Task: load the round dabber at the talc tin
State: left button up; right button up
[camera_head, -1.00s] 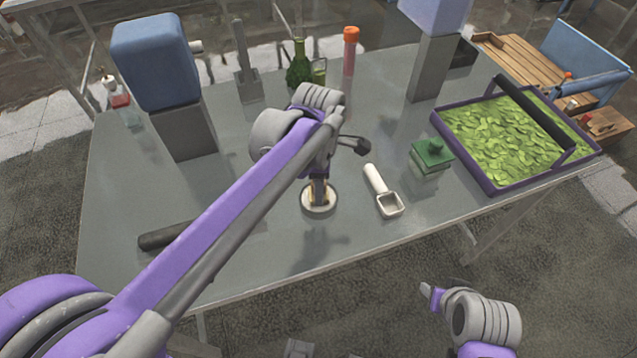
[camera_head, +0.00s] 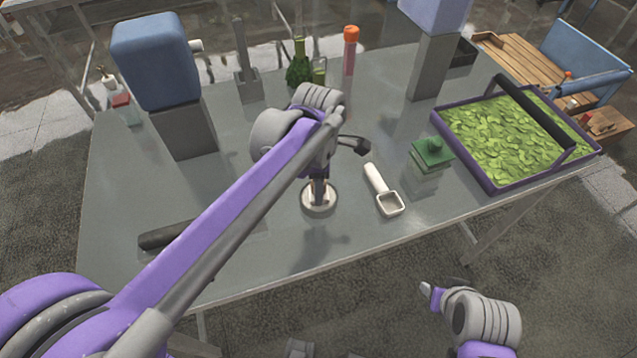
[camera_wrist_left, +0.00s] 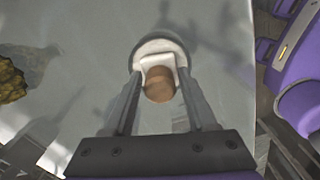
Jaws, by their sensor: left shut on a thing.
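The talc tin (camera_head: 305,206) is a low round dish with a pale rim, near the front middle of the table in the head view. Its rim also shows in the wrist view (camera_wrist_left: 150,45). My left gripper (camera_head: 318,186) points down over the tin. It is shut on the round dabber, whose brown wooden handle (camera_wrist_left: 160,86) and white body (camera_wrist_left: 157,62) show between the fingers in the wrist view. The dabber's underside is hidden, so I cannot tell whether it touches the powder. My right gripper (camera_head: 430,293) is off the table's front edge; its jaw opening is unclear.
A white scoop (camera_head: 376,182) lies just right of the tin. A green lidded block (camera_head: 432,154) and a purple-rimmed tray of green pieces (camera_head: 470,172) stand further right. A dark cylinder (camera_head: 165,235) lies at front left. A blue box on a grey pedestal (camera_head: 185,135) stands behind left.

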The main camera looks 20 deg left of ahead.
pick_arm(q)
jog(key=shift+r+p, duration=2.1)
jog(key=shift+r, duration=1.4)
pick_arm(e)
jog(key=r, duration=0.1)
jog(key=w+r, duration=0.1)
jog(key=r, duration=0.1)
jog(key=w+r, duration=0.1)
jog(key=r, duration=0.1)
jog(key=shift+r, duration=0.25)
pick_arm(q)
jog(key=shift+f, duration=0.1)
